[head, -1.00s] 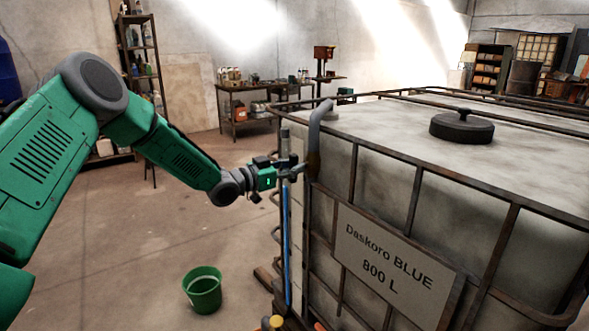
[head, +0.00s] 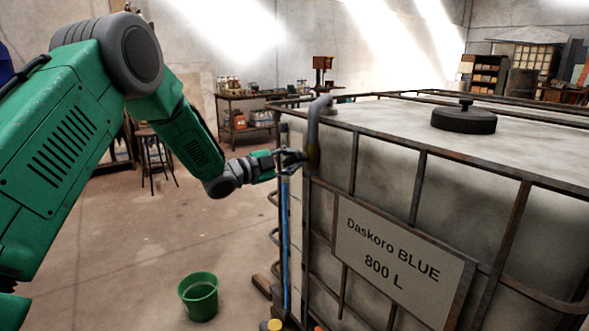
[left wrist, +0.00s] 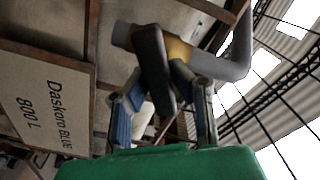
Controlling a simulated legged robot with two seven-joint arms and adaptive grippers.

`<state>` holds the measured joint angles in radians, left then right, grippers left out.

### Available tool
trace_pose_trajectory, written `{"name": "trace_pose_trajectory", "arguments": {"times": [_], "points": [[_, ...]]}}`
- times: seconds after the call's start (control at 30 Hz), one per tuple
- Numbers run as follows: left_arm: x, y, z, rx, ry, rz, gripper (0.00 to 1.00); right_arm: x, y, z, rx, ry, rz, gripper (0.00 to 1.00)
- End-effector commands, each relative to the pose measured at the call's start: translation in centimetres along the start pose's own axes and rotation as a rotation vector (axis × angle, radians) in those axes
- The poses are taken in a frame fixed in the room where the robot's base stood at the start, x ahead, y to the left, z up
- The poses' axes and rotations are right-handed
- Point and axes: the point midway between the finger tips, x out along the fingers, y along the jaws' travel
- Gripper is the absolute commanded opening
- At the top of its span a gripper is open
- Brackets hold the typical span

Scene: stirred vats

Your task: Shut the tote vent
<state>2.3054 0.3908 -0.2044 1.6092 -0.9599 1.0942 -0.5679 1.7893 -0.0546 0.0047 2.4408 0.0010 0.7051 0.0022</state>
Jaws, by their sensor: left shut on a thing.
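The tote (head: 390,175) is a pale tank in a rusty bar cage, with a plate reading "Daskoro BLUE 800 L". Its vent is a bent grey pipe (head: 315,118) at the near left corner, with a brass-coloured valve body (head: 313,157). In the left wrist view the brass body (left wrist: 178,50) has a dark flat lever (left wrist: 155,62) on it, lying across the pipe. My left gripper (head: 293,158) is at the valve, with its fingers shut on the lever. The fingers hide part of the lever in the head view. My right gripper is out of view.
A blue-filled sight tube (head: 286,235) runs down the tote's corner below my left gripper. Cage bars (head: 353,165) stand close beside the valve. A green bucket (head: 199,298) stands on the floor, which is mostly clear to the left. A black lid (head: 464,119) tops the tote.

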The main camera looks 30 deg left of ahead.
Motion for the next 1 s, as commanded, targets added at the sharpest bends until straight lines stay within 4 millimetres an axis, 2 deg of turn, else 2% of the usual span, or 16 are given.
{"name": "trace_pose_trajectory", "arguments": {"times": [0.03, 0.5, 1.0], "points": [[-0.1, 0.6, 0.3, 0.046, -0.004, 0.004, 0.0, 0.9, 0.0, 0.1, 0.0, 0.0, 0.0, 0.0], [-0.1, 1.0, 0.4, 0.427, -0.004, 0.008, 0.0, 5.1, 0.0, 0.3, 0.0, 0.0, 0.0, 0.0], [-0.1, 1.1, 0.4, 0.574, -0.003, 0.012, 0.0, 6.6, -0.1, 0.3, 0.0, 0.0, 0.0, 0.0]]}}
